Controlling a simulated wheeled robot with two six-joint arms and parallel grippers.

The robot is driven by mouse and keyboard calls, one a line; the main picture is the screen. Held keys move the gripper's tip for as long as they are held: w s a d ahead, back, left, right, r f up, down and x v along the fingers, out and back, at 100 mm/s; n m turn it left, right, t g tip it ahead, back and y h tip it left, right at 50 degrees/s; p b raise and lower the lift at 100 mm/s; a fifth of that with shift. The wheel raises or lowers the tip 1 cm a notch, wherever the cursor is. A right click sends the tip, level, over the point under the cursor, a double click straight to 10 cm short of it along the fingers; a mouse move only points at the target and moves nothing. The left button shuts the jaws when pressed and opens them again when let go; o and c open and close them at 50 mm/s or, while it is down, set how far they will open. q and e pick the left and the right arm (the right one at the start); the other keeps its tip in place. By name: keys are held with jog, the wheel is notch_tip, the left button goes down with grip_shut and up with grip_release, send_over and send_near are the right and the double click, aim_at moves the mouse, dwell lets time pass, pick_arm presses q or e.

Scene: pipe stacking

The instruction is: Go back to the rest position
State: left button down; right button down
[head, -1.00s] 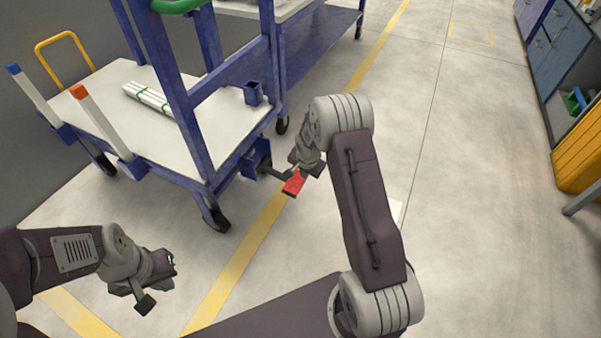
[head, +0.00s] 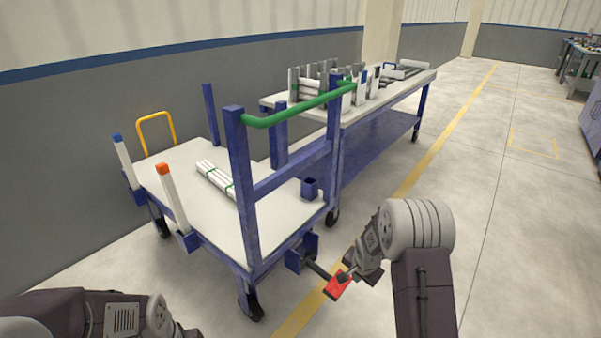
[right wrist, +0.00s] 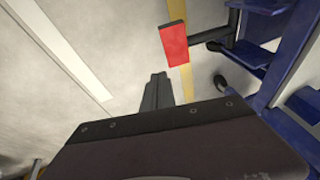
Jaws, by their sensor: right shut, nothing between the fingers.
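My right gripper (head: 349,274) is beside the cart's red pedal (head: 338,285) in the head view. In the right wrist view its fingers (right wrist: 156,92) are together and empty, with the red pedal (right wrist: 173,45) past their tips; I cannot tell whether they touch. My left gripper (head: 187,332) is mostly cut off by the bottom edge of the head view, and its jaws cannot be made out.
A blue-framed cart (head: 255,222) with a green handle (head: 290,108) carries a bundle of white pipes (head: 215,178). Behind it stands a table (head: 425,78) with racks and pipes. A yellow handle (head: 157,130) is near the wall.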

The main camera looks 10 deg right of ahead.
jog(key=w+a+r+t, duration=0.2)
jog(key=a+r, duration=0.1)
jog(key=r, duration=0.4)
jog(key=s+a+r+n+p, duration=0.1)
jog(key=s+a+r+n, duration=0.2)
jog(key=s+a+r, duration=0.25)
jog(key=s+a+f+n+g+y, duration=0.15)
jog(key=s+n+g, duration=0.4)
jog(key=s, duration=1.25)
notch_tip(320, 180, up, 37)
jog(key=n+p, duration=0.2)
jog(key=p, duration=3.6)
jog(key=shift+w+a+r+t, duration=0.15)
jog(key=shift+r+t, duration=0.05)
jog(key=shift+t, duration=0.15)
